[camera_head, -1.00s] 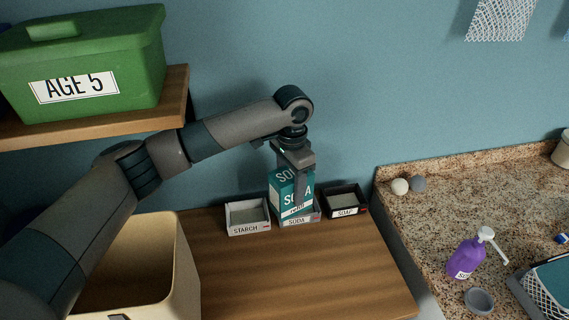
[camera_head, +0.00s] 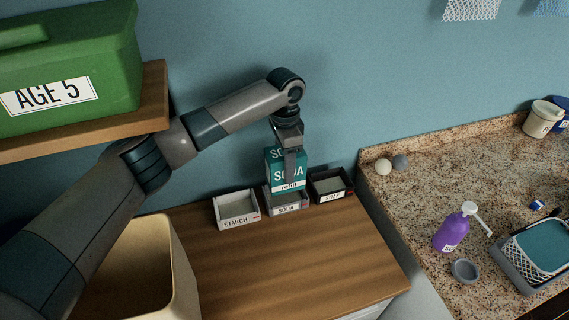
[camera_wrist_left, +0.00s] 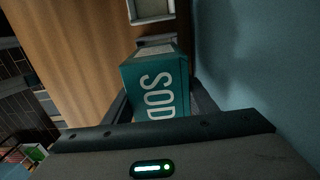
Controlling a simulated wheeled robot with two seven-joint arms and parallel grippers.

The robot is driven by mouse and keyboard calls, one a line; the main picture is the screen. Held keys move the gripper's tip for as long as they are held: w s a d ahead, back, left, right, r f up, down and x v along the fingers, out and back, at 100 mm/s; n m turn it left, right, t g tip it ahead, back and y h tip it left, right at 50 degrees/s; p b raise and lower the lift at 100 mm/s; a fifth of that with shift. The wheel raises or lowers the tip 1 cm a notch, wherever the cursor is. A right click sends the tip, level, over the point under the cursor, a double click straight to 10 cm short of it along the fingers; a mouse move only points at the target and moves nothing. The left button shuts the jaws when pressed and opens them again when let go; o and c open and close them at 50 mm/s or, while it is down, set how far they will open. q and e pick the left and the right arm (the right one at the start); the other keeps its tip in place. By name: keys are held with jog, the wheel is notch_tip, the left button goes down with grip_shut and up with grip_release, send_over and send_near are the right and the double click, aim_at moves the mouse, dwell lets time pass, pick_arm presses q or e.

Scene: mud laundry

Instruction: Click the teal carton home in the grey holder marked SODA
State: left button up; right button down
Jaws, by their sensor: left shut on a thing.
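The teal carton (camera_head: 274,172), lettered SODA with a pale refill band at its lower end, is nearly upright in the head view. My left gripper (camera_head: 290,163) is shut on it from above. The carton also fills the middle of the left wrist view (camera_wrist_left: 150,90). The grey holder marked SODA (camera_head: 287,210) is right under the carton, at the back of the wooden top. The carton's lower edge shows above the holder's front wall and appears raised over it. The carton hides the back of the holder. My right gripper is not in view.
The STARCH holder (camera_head: 238,222) stands left of the SODA holder and the dark SOAP holder (camera_head: 333,197) close on its right. A cream bin (camera_head: 183,285) is at the front left, below my arm. The wooden top (camera_head: 290,255) is clear in front.

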pick_arm(q)
jog(key=shift+f, duration=0.1)
notch_tip(320, 180, down, 3)
jog(key=b, duration=0.4)
jog(key=shift+f, duration=0.95)
jog(key=shift+f, duration=0.15)
